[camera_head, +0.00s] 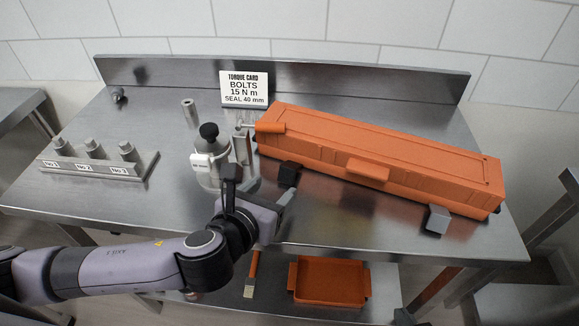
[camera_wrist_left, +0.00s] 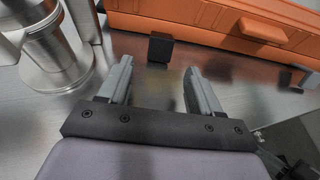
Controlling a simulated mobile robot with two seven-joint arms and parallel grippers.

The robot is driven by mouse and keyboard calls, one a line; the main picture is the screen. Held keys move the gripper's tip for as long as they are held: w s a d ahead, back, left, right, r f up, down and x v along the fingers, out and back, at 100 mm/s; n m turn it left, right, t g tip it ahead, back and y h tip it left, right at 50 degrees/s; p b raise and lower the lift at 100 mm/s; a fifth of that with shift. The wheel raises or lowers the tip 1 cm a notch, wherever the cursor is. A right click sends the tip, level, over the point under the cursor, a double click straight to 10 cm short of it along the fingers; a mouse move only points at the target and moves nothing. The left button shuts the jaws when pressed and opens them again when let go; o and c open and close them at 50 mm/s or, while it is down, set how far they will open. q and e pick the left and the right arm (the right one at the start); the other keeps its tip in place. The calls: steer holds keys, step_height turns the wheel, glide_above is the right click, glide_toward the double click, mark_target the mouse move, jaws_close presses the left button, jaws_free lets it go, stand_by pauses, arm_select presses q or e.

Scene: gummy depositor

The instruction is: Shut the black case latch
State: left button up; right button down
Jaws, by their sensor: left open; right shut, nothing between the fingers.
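The long orange case (camera_head: 380,150) lies with its lid down on the steel table. The black latch (camera_head: 289,172) is a small dark block sticking out from the left part of its front side. In the left wrist view, the black latch (camera_wrist_left: 160,47) is straight ahead of my left gripper (camera_wrist_left: 157,70), roughly centred between the fingers and just beyond the tips. My left gripper (camera_head: 258,186) is open and empty in front of the case. It appears apart from the latch. My right gripper is not in view.
A grey latch (camera_head: 437,218) sticks out at the case's right front. A steel vessel with a black knob (camera_head: 208,131) stands close left of my gripper. A labelled block with several posts (camera_head: 97,162) is further left. A torque card (camera_head: 245,88) stands behind. An orange tray (camera_head: 330,281) is below.

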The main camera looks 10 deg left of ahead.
mark_target(286, 177)
arm_select(q)
steer(key=shift+x, duration=3.3)
steer(key=shift+c, duration=0.3)
steer(key=c, duration=1)
